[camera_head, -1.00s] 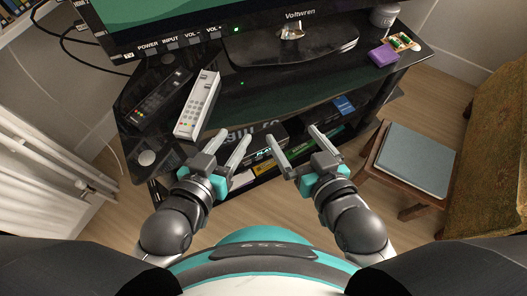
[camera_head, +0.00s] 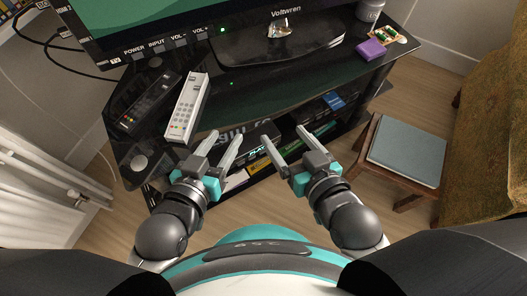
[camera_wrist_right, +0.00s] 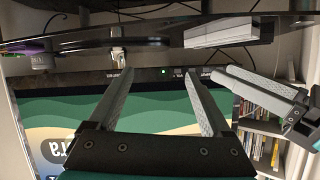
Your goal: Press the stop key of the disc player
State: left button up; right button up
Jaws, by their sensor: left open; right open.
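The disc player (camera_head: 262,141) is a dark box on the shelf under the black glass top, partly hidden by the top's edge and my grippers. Small light lettering shows on its front; I cannot make out a stop key. My left gripper (camera_head: 226,138) is open and empty at the player's left end. My right gripper (camera_head: 283,134) is open and empty at its right part. Both appear in front of the stand; I cannot tell their exact gap to the player. In the upside-down right wrist view, my right fingers (camera_wrist_right: 158,80) are apart with nothing between them.
A television (camera_head: 180,40) stands on the black glass stand (camera_head: 295,85). A white remote (camera_head: 187,108) and a black remote (camera_head: 150,103) lie on top at left, a purple box (camera_head: 371,50) at right. A stool with a grey-blue cushion (camera_head: 408,154) stands right, a radiator (camera_head: 45,180) left.

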jog(key=shift+w+r, duration=0.15)
jog(key=shift+w, duration=0.05)
grip_shut()
dwell(0.3)
jog(key=shift+s, duration=0.2)
dwell(0.6)
